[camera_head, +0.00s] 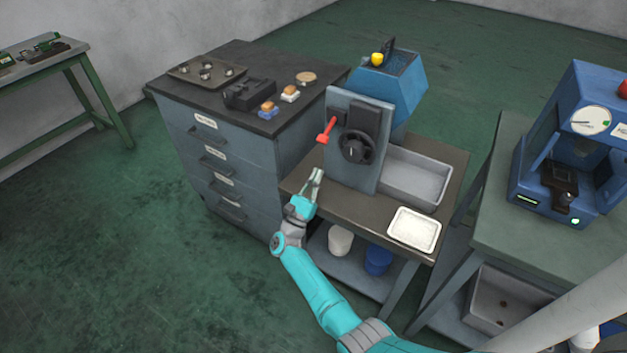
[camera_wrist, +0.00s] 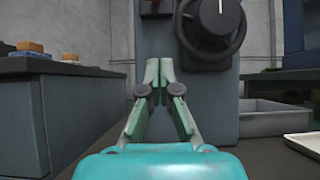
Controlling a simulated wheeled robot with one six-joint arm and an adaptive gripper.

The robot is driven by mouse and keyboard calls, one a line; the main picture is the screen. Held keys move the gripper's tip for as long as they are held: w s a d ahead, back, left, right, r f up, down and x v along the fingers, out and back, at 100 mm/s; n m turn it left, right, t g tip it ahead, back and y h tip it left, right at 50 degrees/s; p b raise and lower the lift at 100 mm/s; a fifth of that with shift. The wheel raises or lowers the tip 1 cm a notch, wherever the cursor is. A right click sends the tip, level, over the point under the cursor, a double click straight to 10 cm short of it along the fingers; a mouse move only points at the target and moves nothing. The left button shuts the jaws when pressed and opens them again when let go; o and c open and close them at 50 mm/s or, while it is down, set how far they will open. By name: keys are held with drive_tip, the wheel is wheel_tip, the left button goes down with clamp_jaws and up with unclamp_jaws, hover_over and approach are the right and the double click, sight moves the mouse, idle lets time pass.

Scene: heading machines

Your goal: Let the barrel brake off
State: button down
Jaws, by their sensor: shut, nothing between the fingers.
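A red lever (camera_head: 326,131), which looks like the brake handle, sticks out from the left side of a grey upright panel (camera_head: 345,172) on the machine. Its end points down and to the left. A black handwheel (camera_head: 356,147) sits to the right of the lever; it also shows in the wrist view (camera_wrist: 212,28). My gripper (camera_head: 317,173) is shut and empty, in front of the panel's lower left part and below the lever. In the wrist view my fingertips (camera_wrist: 159,68) meet in front of the grey panel (camera_wrist: 157,40). The lever is mostly out of that view.
A grey drawer cabinet (camera_head: 230,160) with small parts on top stands at left. A grey bin (camera_head: 415,178) and a white tray (camera_head: 414,229) sit right of the panel on the bench. A blue hopper (camera_head: 408,85) rises behind. A blue press (camera_head: 575,140) stands further right.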

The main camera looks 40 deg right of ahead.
sight(328, 129)
wheel_tip(328, 129, up, 8)
drive_tip(key=w+d, duration=0.1)
drive_tip(key=d, duration=0.2)
drive_tip(key=shift+f, duration=0.25)
drive_tip(key=shift+a+r, duration=0.1)
drive_tip(key=shift+a, duration=0.05)
